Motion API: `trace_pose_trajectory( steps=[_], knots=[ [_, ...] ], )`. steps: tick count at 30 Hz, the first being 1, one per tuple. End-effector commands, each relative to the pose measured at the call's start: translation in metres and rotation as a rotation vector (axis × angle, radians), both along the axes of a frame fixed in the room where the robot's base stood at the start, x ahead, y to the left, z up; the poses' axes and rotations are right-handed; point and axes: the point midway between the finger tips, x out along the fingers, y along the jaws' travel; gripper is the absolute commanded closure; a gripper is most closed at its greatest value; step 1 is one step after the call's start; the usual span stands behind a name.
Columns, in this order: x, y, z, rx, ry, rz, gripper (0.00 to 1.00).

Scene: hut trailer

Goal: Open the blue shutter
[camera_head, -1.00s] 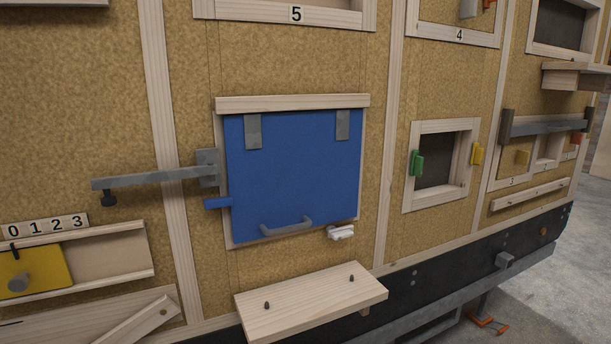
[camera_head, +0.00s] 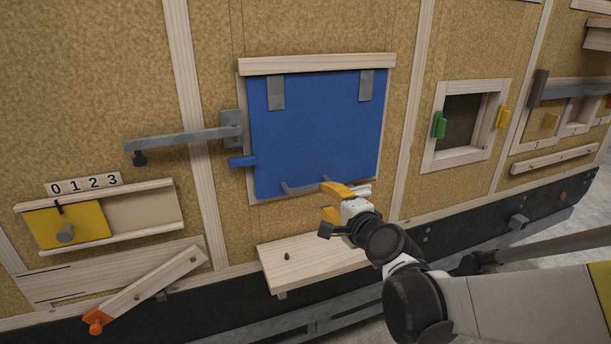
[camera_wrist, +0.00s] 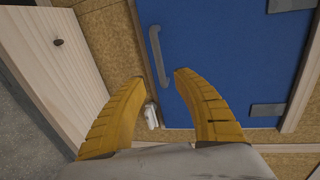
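The blue shutter (camera_head: 318,128) is closed in its wooden frame, with two grey hinges along its top edge. Its grey handle (camera_head: 302,187) runs along the bottom edge; in the wrist view the handle (camera_wrist: 158,56) is ahead of the fingers and not between them. My gripper (camera_head: 334,202) has yellow fingers and is at the shutter's lower right, near the handle's right end. In the wrist view the fingers (camera_wrist: 150,92) are spread with nothing held between them. A small white piece (camera_wrist: 152,115) sits at the shutter's lower edge, seen between the fingers. Contact with the handle cannot be told.
A wooden shelf (camera_head: 310,262) juts out below the shutter. A blue tab (camera_head: 242,162) and a grey bar (camera_head: 185,139) are on the shutter's left. A small framed opening (camera_head: 464,121) with green and yellow tabs is to the right.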

Motion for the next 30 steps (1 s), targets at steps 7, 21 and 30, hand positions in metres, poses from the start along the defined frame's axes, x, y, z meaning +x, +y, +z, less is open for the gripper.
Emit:
trace_pose_trajectory(
  steps=[7,21,30],
  knots=[
    [0.038,0.013,-0.012,-0.001,0.001,0.002,0.64],
    [0.096,0.031,-0.022,-0.003,0.000,0.002,0.64],
    [0.097,0.032,-0.022,-0.004,0.001,0.002,0.74]
  ],
)
